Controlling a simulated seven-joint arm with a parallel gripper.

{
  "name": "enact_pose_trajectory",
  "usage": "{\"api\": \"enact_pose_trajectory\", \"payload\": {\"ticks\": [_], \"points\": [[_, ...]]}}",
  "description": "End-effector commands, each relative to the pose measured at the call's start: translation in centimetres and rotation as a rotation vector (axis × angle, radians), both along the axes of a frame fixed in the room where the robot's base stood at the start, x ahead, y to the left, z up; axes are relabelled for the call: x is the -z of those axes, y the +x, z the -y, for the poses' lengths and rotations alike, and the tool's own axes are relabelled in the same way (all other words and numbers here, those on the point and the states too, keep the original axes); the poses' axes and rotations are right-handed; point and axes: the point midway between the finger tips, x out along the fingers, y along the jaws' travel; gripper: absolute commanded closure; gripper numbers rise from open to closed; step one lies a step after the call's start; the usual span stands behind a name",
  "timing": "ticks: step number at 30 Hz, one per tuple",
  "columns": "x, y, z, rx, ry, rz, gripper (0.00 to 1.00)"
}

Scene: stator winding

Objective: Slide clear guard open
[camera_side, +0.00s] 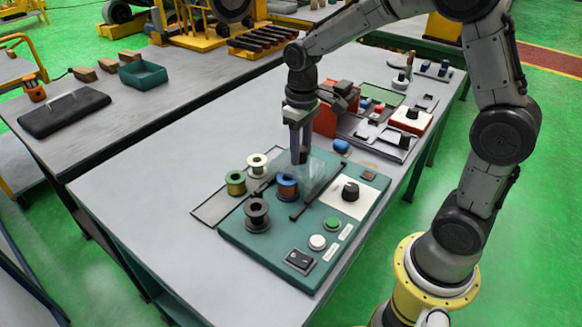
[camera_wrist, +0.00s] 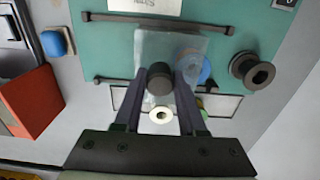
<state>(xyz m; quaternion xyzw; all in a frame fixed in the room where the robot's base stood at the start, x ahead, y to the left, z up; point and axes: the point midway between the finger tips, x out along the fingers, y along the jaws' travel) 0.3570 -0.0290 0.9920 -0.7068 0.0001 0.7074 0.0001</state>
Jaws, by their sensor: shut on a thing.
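The clear guard (camera_side: 321,172) is a see-through cover on the green control panel (camera_side: 240,226), beside the spool with blue and copper winding (camera_side: 287,187). In the wrist view the guard (camera_wrist: 173,48) spans the area between two dark rails, a long one (camera_wrist: 155,22) and a shorter one partly hidden. My gripper (camera_side: 299,158) points down at the guard's far end. In the wrist view my gripper (camera_wrist: 159,85) is shut on a dark round knob (camera_wrist: 159,77) at the guard's edge.
A black spool (camera_side: 257,215), a green spool (camera_side: 235,183) and a cream spool (camera_side: 257,165) stand near the panel's left side. A black knob (camera_side: 350,191) and a green button (camera_side: 332,223) are at right. A red block (camera_wrist: 30,103) and blue item (camera_wrist: 58,41) lie beside the panel.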

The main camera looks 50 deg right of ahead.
Motion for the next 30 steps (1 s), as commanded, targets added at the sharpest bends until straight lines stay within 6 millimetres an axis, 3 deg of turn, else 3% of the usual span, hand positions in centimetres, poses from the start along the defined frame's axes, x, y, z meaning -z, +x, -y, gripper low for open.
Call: {"api": "enact_pose_trajectory", "payload": {"ticks": [30], "points": [[-0.1, 0.1, 4.7, 0.001, -0.001, 0.004, 0.91]]}}
